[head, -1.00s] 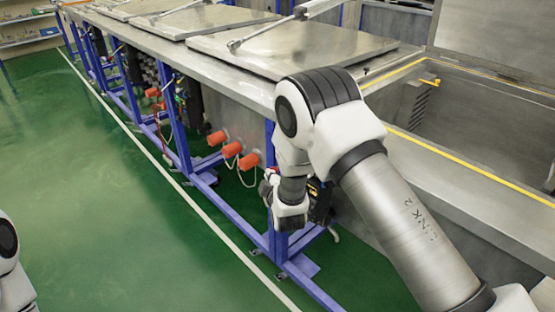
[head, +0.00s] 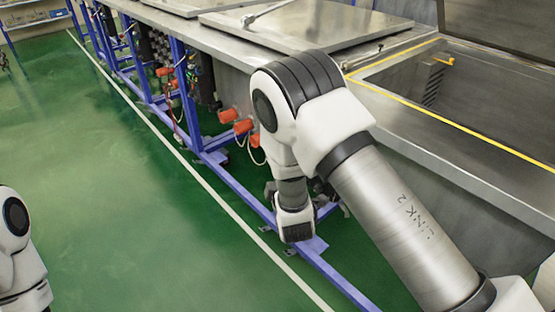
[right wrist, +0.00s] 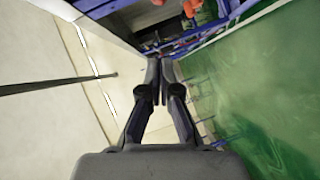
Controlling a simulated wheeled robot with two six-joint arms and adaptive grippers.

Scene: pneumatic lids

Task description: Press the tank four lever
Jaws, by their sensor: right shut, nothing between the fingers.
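My right gripper (right wrist: 159,72) is shut and empty in the right wrist view, its two fingertips together. In the head view my right arm reaches across the middle, with its wrist low beside the blue frame (head: 225,172). Its fingers are mostly hidden there. The open tank (head: 470,95) is at the right, its lid raised. A closed tank lid (head: 310,27) lies left of it. I cannot make out the tank four lever; my arm covers part of the frame below the open tank. My left gripper is out of view; only part of the left arm shows.
Orange round fittings (head: 242,126) stick out from the tank side, close to my right arm. Dark valve gear with hoses (head: 190,75) hangs farther along the frame. The green floor (head: 110,200) left of the white line is clear.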

